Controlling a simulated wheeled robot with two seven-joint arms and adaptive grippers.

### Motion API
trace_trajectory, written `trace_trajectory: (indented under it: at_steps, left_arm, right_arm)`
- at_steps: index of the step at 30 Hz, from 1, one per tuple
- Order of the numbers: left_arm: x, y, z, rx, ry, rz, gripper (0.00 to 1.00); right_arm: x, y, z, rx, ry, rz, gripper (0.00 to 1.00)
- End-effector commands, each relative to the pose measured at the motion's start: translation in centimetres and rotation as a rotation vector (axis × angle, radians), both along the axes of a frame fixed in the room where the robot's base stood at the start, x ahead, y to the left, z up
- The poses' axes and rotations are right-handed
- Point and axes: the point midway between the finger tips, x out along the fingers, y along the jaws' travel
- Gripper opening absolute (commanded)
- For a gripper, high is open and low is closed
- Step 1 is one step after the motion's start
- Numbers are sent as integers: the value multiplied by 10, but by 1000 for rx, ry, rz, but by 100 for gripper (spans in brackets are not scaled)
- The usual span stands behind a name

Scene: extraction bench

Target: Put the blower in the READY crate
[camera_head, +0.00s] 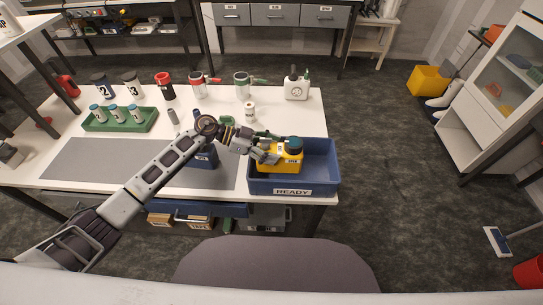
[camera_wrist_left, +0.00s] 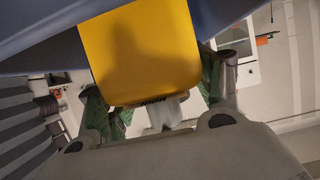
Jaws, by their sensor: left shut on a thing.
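The blower, a yellow boxy device (camera_head: 291,163) with a dark teal round top and a small label, is at the left half of the blue READY crate (camera_head: 325,175). My left gripper (camera_head: 269,156) is shut on its left side. In the left wrist view, the yellow body (camera_wrist_left: 150,50) fills the upper middle, between green-padded fingers (camera_wrist_left: 158,105). The blower looks upright and within the crate's outline; I cannot tell whether it touches the floor, which is partly hidden. The right half of the crate looks empty. My right gripper is not in view.
A dark blue container (camera_head: 203,158) stands under my left arm, left of the crate. A grey mat (camera_head: 85,160) lies clear at left.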

Motion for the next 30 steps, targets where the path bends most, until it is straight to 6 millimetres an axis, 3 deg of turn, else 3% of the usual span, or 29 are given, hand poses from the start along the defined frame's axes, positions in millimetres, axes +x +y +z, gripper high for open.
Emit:
trace_trajectory:
  at_steps: [7,18,30]
  left_arm:
    - [0,-1,-4,-2,0,0,25]
    - [0,-1,-37,-2,-1,-1,24]
    - [0,0,-39,-2,0,0,24]
  right_arm:
    - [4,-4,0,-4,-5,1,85]
    - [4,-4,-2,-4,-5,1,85]
    - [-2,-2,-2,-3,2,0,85]
